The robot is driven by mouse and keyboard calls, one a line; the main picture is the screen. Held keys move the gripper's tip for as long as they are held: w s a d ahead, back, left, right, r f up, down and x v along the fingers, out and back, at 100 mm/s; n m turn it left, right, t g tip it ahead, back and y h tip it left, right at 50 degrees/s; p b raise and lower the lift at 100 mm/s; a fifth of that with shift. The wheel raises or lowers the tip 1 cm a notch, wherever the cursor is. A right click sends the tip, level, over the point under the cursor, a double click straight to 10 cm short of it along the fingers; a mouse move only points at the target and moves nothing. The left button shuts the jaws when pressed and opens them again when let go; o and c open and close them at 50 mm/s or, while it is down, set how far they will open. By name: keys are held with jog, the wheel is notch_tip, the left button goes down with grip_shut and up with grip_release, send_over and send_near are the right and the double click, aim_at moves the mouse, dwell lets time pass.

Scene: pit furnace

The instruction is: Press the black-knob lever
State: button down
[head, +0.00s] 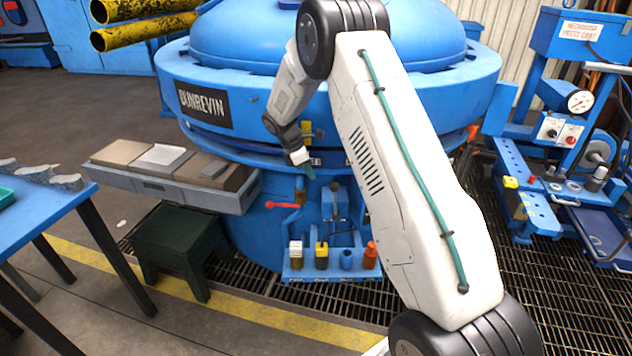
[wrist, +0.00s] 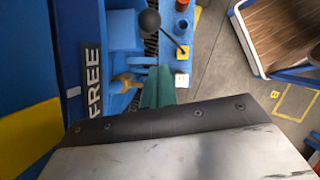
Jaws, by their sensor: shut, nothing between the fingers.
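In the wrist view a round black knob (wrist: 150,21) sits on a thin dark rod that slants down to the right, toward a yellow block (wrist: 183,52). In the head view a small dark knob (head: 335,187) shows on the blue stand at the furnace front; it is too small to see well. My gripper (head: 309,172) is above and to the left of it. Its teal fingers also show in the wrist view (wrist: 158,88), shut and empty. They are apart from the knob in the picture.
A row of white, yellow, blue and red posts (head: 370,254) stands on the stand's low front shelf. A red handle (head: 283,205) juts out to the left. The blue furnace (head: 240,70) is close behind my gripper. A dark green stool (head: 180,245) stands at left.

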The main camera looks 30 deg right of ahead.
jog(key=r, duration=0.5)
jog(key=shift+a+r, duration=0.25)
jog(key=shift+a, duration=0.05)
jog(key=shift+w, duration=0.1)
jog(key=w+a+f+h, duration=0.2)
jog(key=a+f+h, duration=0.1)
jog(key=a, duration=0.2)
jog(key=shift+g, duration=0.3)
jog(key=shift+a, duration=0.1)
